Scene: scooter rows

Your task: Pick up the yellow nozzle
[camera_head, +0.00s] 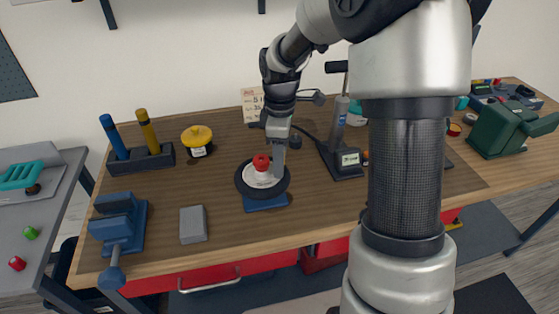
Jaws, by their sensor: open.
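A slim yellow piece (148,132), which looks like the yellow nozzle, stands tilted in a dark rack (152,161) at the left back of the bench. A similar blue piece (115,137) stands tilted beside it, to its left. My gripper (279,165) points down at the middle of the bench, right of the rack and apart from the yellow piece. It is open, close beside a red-topped white piece (262,164) in the middle of a black wheel (243,184). Its fingers are small and seen side-on.
A round yellow-topped container (197,138) stands just right of the rack. A blue vise (119,222) and grey block (193,224) are in front. A pump on a dark base (341,160) stands right of my gripper. Bare wood (220,180) lies between rack and wheel.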

